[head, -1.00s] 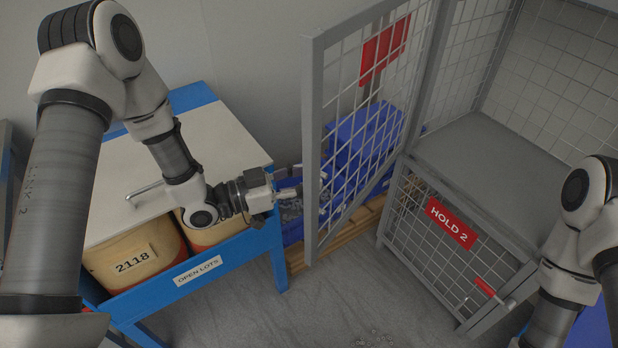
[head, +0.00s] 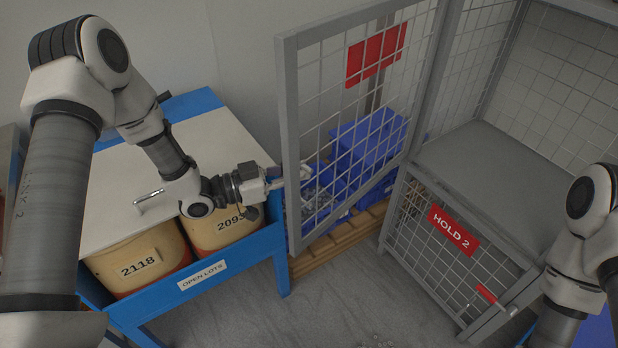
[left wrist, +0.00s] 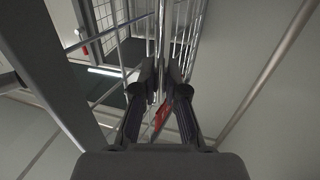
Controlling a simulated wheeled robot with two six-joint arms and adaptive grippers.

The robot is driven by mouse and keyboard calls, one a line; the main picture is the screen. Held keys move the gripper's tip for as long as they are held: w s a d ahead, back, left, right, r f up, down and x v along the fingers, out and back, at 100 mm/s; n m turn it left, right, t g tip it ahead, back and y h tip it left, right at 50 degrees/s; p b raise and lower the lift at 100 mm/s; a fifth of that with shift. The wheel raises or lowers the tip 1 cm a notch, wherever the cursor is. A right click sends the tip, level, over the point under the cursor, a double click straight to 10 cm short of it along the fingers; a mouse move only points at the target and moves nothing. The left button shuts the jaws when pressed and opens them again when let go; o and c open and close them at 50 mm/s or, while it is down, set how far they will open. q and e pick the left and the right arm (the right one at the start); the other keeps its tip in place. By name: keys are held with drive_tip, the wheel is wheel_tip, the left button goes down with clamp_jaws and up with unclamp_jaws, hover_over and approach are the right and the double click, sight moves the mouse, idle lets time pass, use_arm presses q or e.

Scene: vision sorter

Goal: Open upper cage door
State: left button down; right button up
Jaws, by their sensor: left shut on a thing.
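The upper cage door (head: 287,130), a grey mesh frame with a red plate (head: 376,54), stands swung out to the left from the cage (head: 490,160). The upper compartment is open at the front. My left gripper (head: 292,178) is at the door's free edge, partly hidden by the frame. In the left wrist view its fingers (left wrist: 160,92) are closed in on a red handle (left wrist: 162,117) by the door's bars. My right arm is at the right edge; its gripper is out of view.
A blue table (head: 276,240) with a pale lid (head: 130,190) and lot drums (head: 140,268) stands left, close under my left arm. Blue bins (head: 365,140) on a wooden pallet (head: 310,262) sit behind the door. The lower HOLD 2 door (head: 440,270) is shut.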

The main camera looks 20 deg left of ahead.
use_arm(q)
drive_tip(key=shift+w+a, duration=0.15)
drive_tip(key=shift+a, duration=0.05)
drive_tip(key=c, duration=1.2)
unclamp_jaws()
drive_tip(key=shift+a, duration=0.15)
drive_tip(key=v, duration=1.2)
